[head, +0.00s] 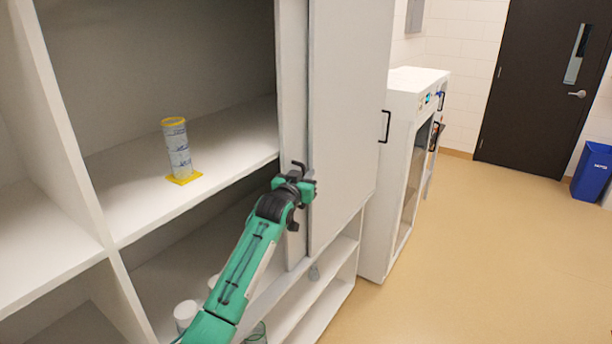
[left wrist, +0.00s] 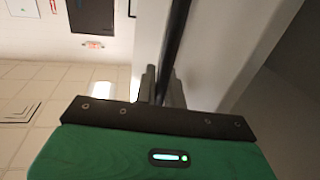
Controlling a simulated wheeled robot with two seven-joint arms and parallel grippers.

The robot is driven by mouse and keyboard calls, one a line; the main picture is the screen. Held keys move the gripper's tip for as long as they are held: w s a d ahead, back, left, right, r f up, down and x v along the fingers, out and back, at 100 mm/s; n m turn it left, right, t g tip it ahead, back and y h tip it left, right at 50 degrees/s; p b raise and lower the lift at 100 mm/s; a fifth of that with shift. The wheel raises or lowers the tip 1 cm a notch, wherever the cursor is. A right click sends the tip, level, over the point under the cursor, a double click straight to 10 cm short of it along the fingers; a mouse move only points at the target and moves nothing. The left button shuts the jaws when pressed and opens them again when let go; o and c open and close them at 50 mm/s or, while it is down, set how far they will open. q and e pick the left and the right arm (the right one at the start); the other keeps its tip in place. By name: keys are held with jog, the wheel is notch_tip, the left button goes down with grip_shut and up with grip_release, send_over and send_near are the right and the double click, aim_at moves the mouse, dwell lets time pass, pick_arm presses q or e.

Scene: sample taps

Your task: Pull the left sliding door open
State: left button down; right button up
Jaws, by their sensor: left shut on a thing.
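The left sliding door (head: 293,80) shows as a narrow pale upright strip on the cabinet; a wider door panel (head: 345,110) overlaps in front of it on the right. My left gripper (head: 300,178) is at the strip, beside the wider panel's left edge. It is shut on the door's dark handle, which is mostly hidden by the gripper in the head view. In the left wrist view, a dark bar (left wrist: 176,35) runs down between the two fingers (left wrist: 160,88), next to a pale door surface. My right gripper is not in view.
The cabinet is open left of the strip. White jars (head: 186,313) are lower down. A white appliance (head: 404,100) stands to the right, with clear floor (head: 480,250) beyond.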

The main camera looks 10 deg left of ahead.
pick_arm(q)
jog(key=c, duration=1.8)
grip_release()
jog(key=shift+o, duration=0.2)
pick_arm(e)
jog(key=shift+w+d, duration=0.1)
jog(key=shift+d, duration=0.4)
